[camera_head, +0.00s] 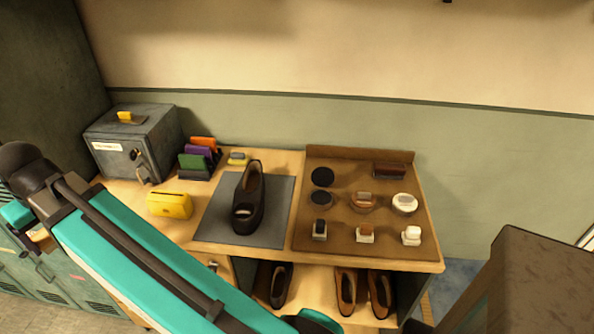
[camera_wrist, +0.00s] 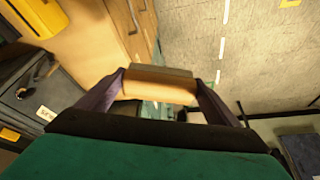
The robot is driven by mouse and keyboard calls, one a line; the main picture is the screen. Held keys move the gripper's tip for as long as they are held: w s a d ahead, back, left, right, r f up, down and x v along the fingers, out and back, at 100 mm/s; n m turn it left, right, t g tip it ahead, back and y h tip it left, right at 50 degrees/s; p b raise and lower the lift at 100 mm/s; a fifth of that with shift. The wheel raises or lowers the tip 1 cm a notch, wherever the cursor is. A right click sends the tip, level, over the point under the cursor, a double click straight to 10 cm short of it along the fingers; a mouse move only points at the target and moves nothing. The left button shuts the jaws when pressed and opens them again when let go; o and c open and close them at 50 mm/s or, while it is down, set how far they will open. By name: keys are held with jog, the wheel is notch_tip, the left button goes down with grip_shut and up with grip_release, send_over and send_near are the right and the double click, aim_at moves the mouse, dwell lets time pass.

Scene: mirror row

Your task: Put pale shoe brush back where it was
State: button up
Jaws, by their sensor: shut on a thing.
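In the wrist view my gripper (camera_wrist: 160,86) is shut on a pale tan block with a darker greyish-brown strip along one long side, which looks like the pale shoe brush (camera_wrist: 158,88). It is held crosswise between the two fingers, with floor and drawer fronts behind it. The brown tray (camera_head: 290,240) on the bench holds brushes and round tins. A dark red brush (camera_head: 392,170) lies at its back right. Bare tray shows to the left of that brush.
A black shoe (camera_head: 248,205) stands on a grey mat (camera_head: 210,222) left of the tray. A yellow box (camera_head: 170,205), coloured holders (camera_head: 197,160) and a grey safe (camera_head: 133,140) are further left. More shoes (camera_head: 347,288) sit on the shelf below. A dark box stands at lower right.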

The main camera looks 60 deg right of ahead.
jog(key=shift+d, duration=0.2)
jog(key=s+d+f+m+g+h, duration=0.1)
jog(key=s+d+m, duration=0.3)
jog(key=d, duration=0.9)
jog(key=s+d+m+g+h+b, duration=0.15)
jog(key=d+m, duration=0.35)
jog(key=d, duration=0.8)
jog(key=s+d+f+m+h, duration=0.1)
jog(key=s+d+m+h, duration=0.3)
jog(key=d, duration=0.9)
jog(key=s+d+f+m+g+y, duration=0.1)
jog(key=s+d+m+g+y, duration=0.2)
jog(key=s+d+m, duration=1.1)
jog(key=s+d+g, duration=0.2)
jog(key=s+d, duration=1.2)
jog(key=s, duration=0.2)
jog(key=shift+b, duration=0.4)
jog(key=shift+w+f+p, duration=0.1)
jog(key=shift+f+p, duration=0.6)
jog(key=shift+f, duration=2.4)
